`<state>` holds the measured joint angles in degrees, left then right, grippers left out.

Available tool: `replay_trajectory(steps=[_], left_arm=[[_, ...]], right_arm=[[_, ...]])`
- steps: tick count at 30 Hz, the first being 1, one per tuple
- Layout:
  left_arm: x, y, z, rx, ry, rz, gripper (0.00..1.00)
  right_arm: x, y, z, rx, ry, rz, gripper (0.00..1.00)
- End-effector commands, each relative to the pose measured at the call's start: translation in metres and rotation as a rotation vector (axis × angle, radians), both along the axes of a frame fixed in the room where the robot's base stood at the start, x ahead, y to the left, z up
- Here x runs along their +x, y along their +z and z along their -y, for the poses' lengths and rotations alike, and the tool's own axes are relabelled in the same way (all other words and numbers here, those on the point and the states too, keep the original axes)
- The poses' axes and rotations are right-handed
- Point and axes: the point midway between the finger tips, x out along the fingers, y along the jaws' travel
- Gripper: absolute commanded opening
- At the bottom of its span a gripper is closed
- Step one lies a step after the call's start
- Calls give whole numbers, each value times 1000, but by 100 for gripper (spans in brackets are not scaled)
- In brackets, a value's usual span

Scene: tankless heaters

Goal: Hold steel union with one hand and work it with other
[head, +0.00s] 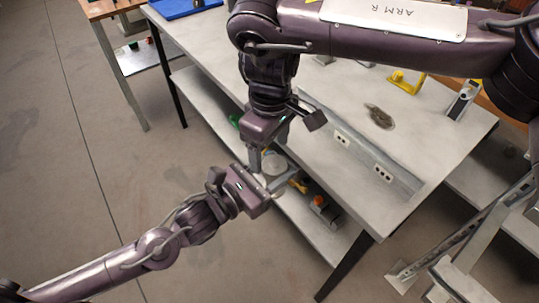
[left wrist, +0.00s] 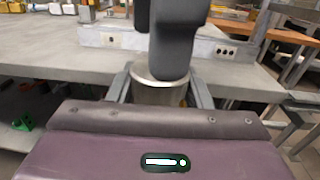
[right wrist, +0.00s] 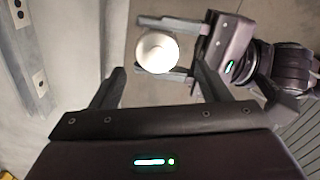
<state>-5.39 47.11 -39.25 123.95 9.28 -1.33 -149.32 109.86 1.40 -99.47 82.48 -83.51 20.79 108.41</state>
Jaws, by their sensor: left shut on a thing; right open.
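The steel union (left wrist: 158,90) is a short, round metal piece held between the two fingers of my left gripper (left wrist: 160,82). In the right wrist view the union (right wrist: 157,52) shows its pale round end, with the left gripper's fingers on either side. In the head view the union (head: 273,184) is partly hidden by the grippers. My right gripper (right wrist: 158,78) is open and empty; its fingers point toward the union, which appears between and beyond the tips. One dark right finger overlaps the union in the left wrist view; contact cannot be told.
A grey workbench (head: 430,130) with a socket strip (head: 362,160) stands beside the grippers. Its lower shelf (head: 315,225) holds small orange and yellow items. A yellow object (head: 405,82) stands on the bench top. Open floor lies to the left.

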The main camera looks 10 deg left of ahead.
Motion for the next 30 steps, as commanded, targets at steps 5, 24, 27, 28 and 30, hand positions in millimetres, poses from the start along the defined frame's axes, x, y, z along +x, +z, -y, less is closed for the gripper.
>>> replay_trajectory(steps=[5, 24, 27, 28, 30], left_arm=[[1, 2, -1, -2, 2, 5, 0], [2, 2, -1, -2, 4, 6, 0], [2, 3, -1, -2, 4, 6, 0], [2, 3, -1, -2, 4, 6, 0], [2, 3, -1, -2, 4, 6, 0]], right_arm=[[0, 10, 1, -3, -11, -1, 65], [-4, -4, 9, -3, -299, -10, 65], [-4, -18, 9, -3, -299, -10, 65], [-3, -22, 9, -3, -299, -9, 65], [-3, -29, 9, -3, -299, -9, 65]])
